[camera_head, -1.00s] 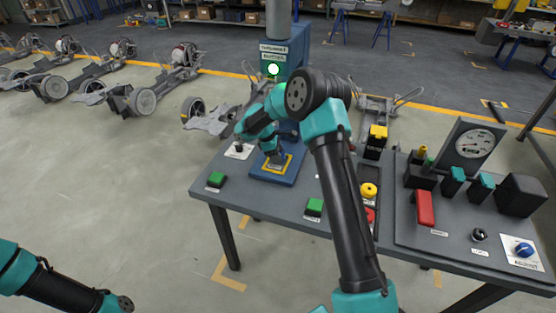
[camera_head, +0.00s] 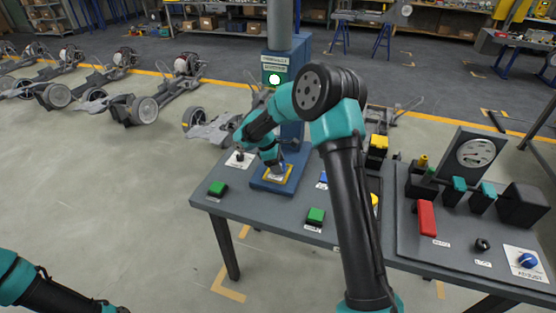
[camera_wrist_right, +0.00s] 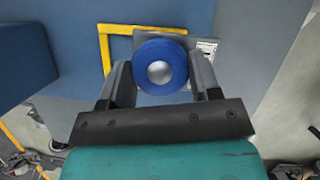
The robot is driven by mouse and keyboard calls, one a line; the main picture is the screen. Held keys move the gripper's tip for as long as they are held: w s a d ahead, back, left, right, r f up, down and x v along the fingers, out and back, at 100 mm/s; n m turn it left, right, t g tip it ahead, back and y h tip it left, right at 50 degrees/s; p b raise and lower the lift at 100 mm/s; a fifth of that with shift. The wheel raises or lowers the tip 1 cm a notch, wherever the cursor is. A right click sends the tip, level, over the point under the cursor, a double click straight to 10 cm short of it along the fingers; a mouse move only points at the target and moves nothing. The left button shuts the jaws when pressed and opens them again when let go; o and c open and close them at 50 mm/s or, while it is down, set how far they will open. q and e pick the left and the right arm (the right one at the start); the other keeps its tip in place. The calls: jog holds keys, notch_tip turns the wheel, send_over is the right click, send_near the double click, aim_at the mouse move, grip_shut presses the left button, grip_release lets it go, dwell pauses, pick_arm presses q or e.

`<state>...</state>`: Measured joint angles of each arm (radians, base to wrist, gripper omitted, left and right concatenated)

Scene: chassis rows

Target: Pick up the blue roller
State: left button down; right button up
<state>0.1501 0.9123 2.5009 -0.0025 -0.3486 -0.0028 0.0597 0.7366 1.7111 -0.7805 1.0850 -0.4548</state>
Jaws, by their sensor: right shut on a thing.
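The blue roller (camera_wrist_right: 160,68) is a round blue ring with a silver hub, seen end-on in the right wrist view. It is between the two fingers of my right gripper (camera_wrist_right: 161,82), which is shut on it. In the head view my right gripper (camera_head: 277,167) is low over the blue press base (camera_head: 264,184) with its yellow-edged square plate. The roller cannot be made out there, and I cannot tell whether it touches the plate. My left arm shows at the lower left of the head view; its gripper is out of the picture.
The blue press column (camera_head: 295,130) stands close behind the gripper. Green buttons (camera_head: 217,188) (camera_head: 316,215) sit along the table's front edge. A console with a gauge (camera_head: 474,152) and a red lever (camera_head: 427,217) is at the right. Chassis rows stand on the floor behind.

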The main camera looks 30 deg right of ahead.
jog(key=s+a+r, duration=0.1)
jog(key=s+a, duration=0.5)
jog(key=s, duration=0.4)
dwell(0.4)
